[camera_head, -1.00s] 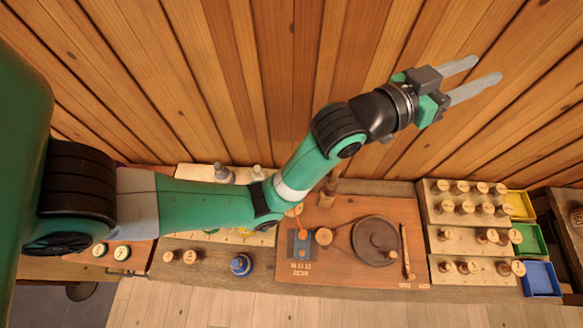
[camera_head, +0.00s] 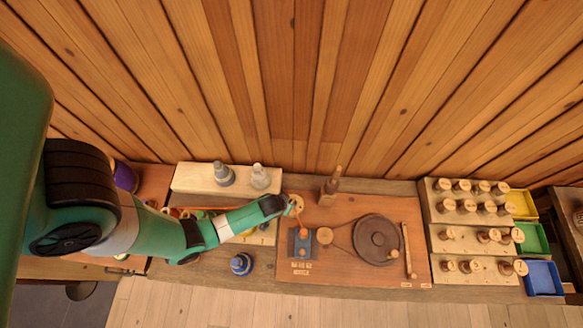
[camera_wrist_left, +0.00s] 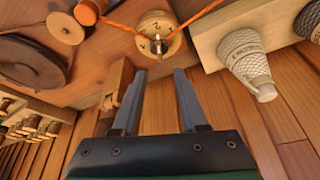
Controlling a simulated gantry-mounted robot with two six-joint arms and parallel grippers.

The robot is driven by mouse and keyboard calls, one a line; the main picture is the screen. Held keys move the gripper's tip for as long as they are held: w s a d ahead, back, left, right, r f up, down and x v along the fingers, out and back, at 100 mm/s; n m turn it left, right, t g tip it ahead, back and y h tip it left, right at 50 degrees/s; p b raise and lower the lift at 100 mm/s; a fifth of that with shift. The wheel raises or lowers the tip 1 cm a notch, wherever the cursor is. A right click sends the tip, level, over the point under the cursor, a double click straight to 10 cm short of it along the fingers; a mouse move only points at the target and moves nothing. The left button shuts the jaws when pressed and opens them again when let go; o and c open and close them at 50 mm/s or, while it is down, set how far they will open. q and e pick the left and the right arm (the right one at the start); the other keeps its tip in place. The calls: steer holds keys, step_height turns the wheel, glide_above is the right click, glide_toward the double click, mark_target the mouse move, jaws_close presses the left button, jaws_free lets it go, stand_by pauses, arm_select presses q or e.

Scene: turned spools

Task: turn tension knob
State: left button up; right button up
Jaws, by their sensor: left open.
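The tension knob appears to be a round, pale wooden dial with numerals (camera_wrist_left: 157,36) in the left wrist view, with an orange cord running past it. In the head view it shows as a small wooden disc (camera_head: 297,203) at the end of my left arm. My left gripper (camera_wrist_left: 160,72) is open, with its two fingers apart and nothing between them. The fingertips point at the dial and are just short of it in the picture; I cannot tell whether they touch it. In the head view the fingers are hardly visible. My right gripper is not in view.
A dark wheel (camera_head: 377,240) and a small wooden spool (camera_head: 324,236) sit on the bench board. An upright wooden post (camera_head: 330,188) stands close by. Spool racks (camera_head: 470,208) and coloured bins (camera_head: 541,279) are at right.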

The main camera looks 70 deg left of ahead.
mark_target(292, 202)
arm_select(q)
steer(key=b+x, duration=0.5)
steer(key=x, duration=0.5)
steer(key=shift+w+a+f, duration=0.1)
steer(key=shift+w+f, duration=0.1)
steer(key=shift+f, duration=0.1)
jaws_close()
